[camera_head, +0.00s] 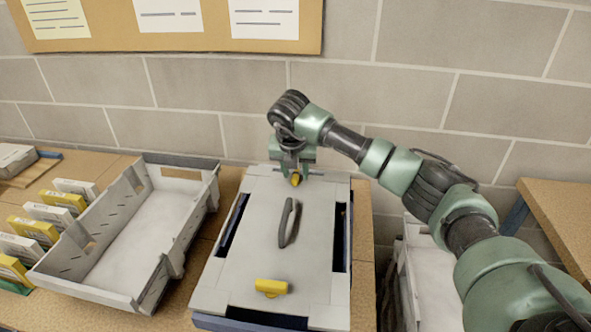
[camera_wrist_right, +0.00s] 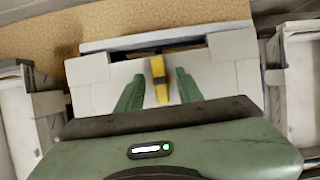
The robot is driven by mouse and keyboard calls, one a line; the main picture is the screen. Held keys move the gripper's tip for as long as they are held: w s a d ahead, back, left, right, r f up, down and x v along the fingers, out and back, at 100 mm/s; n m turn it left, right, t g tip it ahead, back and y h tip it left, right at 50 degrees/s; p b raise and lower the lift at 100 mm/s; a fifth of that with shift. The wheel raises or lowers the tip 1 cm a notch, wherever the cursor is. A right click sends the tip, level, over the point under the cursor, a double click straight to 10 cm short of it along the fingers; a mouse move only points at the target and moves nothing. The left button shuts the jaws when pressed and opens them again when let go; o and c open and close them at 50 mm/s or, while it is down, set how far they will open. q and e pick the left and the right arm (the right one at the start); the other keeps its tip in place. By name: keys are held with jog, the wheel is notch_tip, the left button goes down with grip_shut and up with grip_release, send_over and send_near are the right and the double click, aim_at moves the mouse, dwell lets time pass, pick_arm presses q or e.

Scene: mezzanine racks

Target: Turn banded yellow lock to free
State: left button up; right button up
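A grey case with a pale lid (camera_head: 262,200) lies on the table, with a dark handle (camera_head: 285,235) in its middle. A yellow lock (camera_head: 295,180) is at the lid's far end, mostly hidden by my right gripper (camera_head: 296,173). In the right wrist view this lock (camera_wrist_right: 158,68) has a dark band and points lengthwise, between the fingers of the right gripper (camera_wrist_right: 158,86). The fingers are apart, with a gap on each side of the lock. A second yellow lock (camera_head: 271,287) lies crosswise at the near end; no band is clear on it. My left gripper is out of view.
An empty grey open-front bin (camera_head: 140,240) stands left of the case. Several yellow and white boxes (camera_head: 35,230) stand in a row at far left. Another pale bin (camera_head: 425,270) is right of the case, lower down. A block wall (camera_head: 210,95) closes the back.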

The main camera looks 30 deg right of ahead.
grip_shut()
dwell(1.4)
